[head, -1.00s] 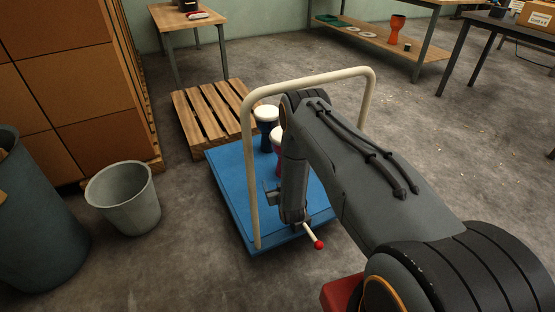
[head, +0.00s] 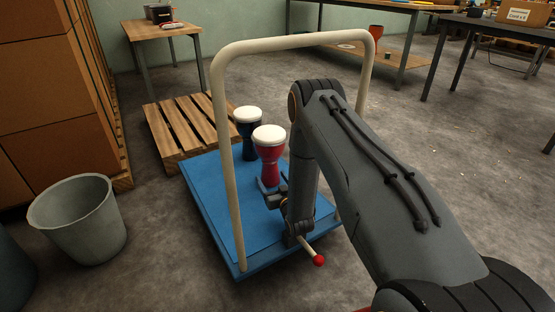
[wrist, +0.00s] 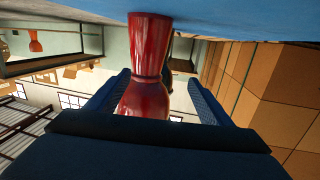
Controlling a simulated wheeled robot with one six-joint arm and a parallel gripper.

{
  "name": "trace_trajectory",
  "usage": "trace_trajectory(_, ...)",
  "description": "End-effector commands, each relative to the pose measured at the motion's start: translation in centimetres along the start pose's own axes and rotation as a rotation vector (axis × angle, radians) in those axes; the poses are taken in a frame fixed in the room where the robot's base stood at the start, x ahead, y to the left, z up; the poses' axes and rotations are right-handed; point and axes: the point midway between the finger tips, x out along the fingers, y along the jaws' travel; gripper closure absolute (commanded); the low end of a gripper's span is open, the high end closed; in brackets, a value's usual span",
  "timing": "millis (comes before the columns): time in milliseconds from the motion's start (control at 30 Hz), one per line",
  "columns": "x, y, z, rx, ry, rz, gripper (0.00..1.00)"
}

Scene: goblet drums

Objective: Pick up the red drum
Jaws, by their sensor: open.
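The red drum (head: 269,160) is a goblet shape with a white head and stands upright on the blue deck of a cart (head: 205,215). My gripper (head: 272,190) is low beside its foot, on the near side, in the head view. In the wrist view, which looks upside down, the red drum (wrist: 150,48) shows between the two fingers of my open gripper (wrist: 157,77). Its wider part is partly hidden behind the gripper body. Whether the fingers reach around it or stop short is hard to tell. Nothing is held.
A dark blue drum (head: 248,133) with a white head stands just behind the red one. The cart's cream handle (head: 225,140) arches around my arm. A wooden pallet (head: 180,130) lies behind, a grey bin (head: 80,218) at left. Another orange-red drum (head: 376,31) is at the back.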

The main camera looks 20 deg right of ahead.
Motion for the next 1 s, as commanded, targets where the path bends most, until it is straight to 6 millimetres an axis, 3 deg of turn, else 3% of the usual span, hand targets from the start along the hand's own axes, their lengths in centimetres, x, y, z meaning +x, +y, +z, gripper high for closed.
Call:
trace_trajectory(333,0.8,1.2,-0.2,-0.035,0.03,-0.004,0.26)
trace_trajectory(1000,7.5,1.3,-0.6,-0.034,0.029,-0.004,0.26)
